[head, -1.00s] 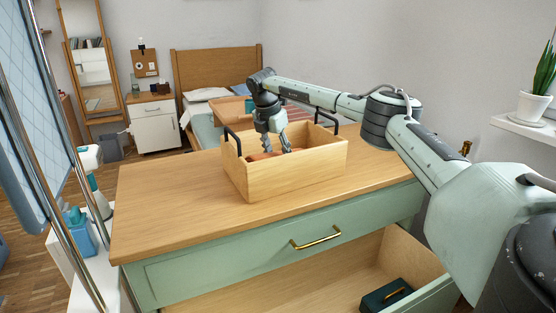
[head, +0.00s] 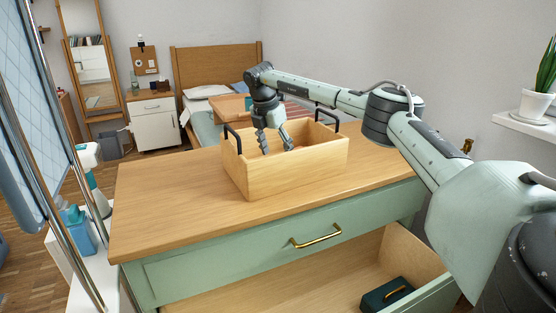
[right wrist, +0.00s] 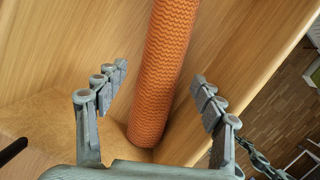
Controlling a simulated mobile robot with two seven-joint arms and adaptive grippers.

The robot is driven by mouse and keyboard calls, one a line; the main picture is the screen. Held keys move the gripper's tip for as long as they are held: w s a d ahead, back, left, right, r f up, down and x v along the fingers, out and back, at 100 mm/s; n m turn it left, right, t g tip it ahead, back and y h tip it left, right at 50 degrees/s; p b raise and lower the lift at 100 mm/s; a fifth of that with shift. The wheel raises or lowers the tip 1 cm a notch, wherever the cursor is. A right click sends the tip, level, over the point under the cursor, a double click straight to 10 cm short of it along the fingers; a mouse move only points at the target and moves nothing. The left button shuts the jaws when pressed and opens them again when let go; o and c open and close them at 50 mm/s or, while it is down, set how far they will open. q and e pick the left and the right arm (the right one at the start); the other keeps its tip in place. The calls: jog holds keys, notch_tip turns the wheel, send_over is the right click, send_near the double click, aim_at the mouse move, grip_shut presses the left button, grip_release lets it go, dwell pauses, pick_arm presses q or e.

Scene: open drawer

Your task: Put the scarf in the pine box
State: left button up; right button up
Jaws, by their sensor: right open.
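The pine box (head: 295,163) stands on the dresser top, with dark handles at its two ends. My right gripper (head: 277,151) points down into the box from above, its fingers spread open. In the right wrist view the scarf (right wrist: 165,70) is an orange knitted roll inside the box, against wooden walls. It lies between and beyond the open fingers (right wrist: 160,76), with a gap on both sides. Its upper end runs out of that view. In the head view the box's front wall and the gripper hide most or all of the scarf. My left gripper is not in view.
The green dresser's wooden top (head: 170,205) is clear to the left of the box. A potted plant (head: 540,85) stands on a wall shelf at right.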

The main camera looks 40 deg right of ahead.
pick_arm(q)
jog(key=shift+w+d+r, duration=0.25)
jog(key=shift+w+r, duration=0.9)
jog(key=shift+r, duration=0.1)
pick_arm(e)
jog(key=v, duration=0.9)
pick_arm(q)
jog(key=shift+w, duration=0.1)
